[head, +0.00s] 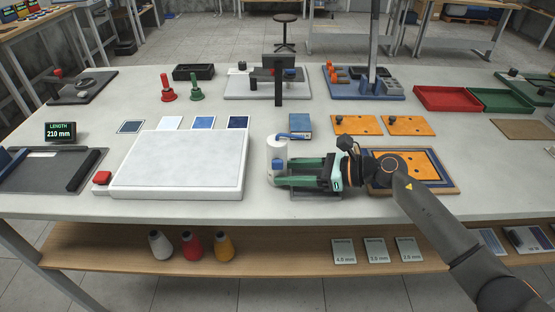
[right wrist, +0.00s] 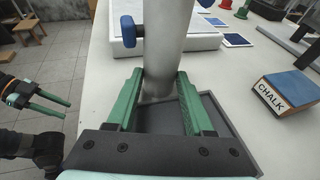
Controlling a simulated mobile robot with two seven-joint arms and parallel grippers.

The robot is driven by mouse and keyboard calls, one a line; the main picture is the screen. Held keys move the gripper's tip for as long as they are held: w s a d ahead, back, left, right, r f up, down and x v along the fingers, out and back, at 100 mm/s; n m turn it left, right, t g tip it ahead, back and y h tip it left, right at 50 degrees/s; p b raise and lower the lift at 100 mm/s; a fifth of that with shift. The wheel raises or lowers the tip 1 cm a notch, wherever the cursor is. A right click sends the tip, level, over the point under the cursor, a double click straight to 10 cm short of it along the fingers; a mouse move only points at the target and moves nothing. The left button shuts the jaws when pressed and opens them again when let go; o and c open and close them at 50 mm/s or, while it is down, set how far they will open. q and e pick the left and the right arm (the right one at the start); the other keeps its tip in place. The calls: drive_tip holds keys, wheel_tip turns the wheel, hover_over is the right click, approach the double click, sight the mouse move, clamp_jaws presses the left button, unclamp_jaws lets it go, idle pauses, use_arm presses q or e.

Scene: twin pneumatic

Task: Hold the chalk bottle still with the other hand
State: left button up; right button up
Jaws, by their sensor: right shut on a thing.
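The chalk bottle (head: 277,152) is a pale upright cylinder with blue fittings, at the front middle of the table in the head view. Its lower part shows in the right wrist view (right wrist: 165,50). My right gripper (head: 272,175) comes from the right, low on the bottle, with one green finger on each side; it is shut on the bottle. The right gripper's fingers also frame the bottle in the right wrist view (right wrist: 160,85). My left gripper (right wrist: 67,108) shows at the left edge of the right wrist view, open and empty, apart from the bottle. It is not in the head view.
A dark shallow tray (right wrist: 215,105) lies under my right gripper at the bottle's foot. A blue-topped block marked CHALK (right wrist: 285,92) stands behind the bottle. A large white slab (head: 175,165) lies to the left, and orange plates (head: 410,125) lie to the right.

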use_arm(q)
clamp_jaws()
idle(1.4)
